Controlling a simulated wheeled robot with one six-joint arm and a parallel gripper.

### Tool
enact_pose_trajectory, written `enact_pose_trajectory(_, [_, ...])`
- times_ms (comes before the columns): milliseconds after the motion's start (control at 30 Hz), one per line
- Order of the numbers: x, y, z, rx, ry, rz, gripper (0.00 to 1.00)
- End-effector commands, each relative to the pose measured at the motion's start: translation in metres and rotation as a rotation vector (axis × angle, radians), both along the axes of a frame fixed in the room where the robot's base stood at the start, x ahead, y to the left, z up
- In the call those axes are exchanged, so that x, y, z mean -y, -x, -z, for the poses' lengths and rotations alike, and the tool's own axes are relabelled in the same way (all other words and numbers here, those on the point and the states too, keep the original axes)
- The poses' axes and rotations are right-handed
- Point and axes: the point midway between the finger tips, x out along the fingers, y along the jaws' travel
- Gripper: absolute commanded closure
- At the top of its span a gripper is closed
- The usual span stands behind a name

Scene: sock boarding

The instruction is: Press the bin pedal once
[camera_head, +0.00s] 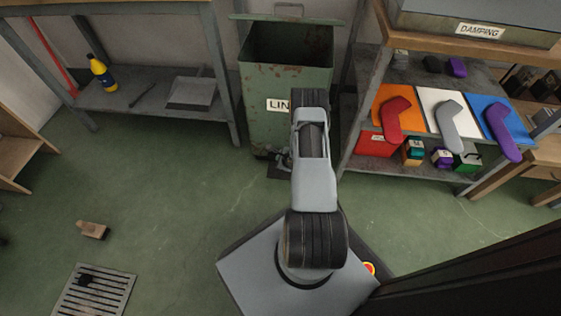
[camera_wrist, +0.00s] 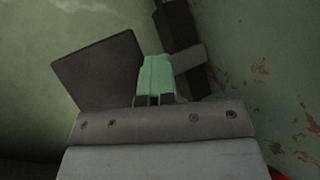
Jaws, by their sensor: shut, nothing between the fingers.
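The green, rust-spotted bin (camera_head: 262,125) stands at the back centre in the head view, its label partly hidden by my arm. Its top is open, and the lid (camera_head: 290,20) stands raised at the back. A dark flat pedal plate (camera_head: 277,172) shows low at the bin's front. The pedal plate (camera_wrist: 100,72) is also in the wrist view, with the bin wall (camera_wrist: 265,75) on the right. My gripper (camera_wrist: 155,68) is shut and empty, its green fingertips overlapping the plate's right edge in the picture. I cannot tell whether they touch it.
A metal shelf (camera_head: 150,92) with a yellow-and-blue bottle (camera_head: 101,72) stands left of the bin. A shelf unit with coloured boards and small boxes (camera_head: 375,144) stands close on the right. A wooden block (camera_head: 92,230) and a floor grate (camera_head: 95,291) lie at lower left.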

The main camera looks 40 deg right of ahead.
Motion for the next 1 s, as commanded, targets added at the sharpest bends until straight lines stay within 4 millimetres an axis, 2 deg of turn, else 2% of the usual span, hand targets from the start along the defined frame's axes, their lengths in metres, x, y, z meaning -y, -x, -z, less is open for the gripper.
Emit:
enact_pose_trajectory(33, [-0.004,0.005,0.006,-0.017,-0.008,-0.002,1.0])
enact_pose_trajectory(1000, [-0.005,0.007,0.019,-0.019,-0.01,-0.003,1.0])
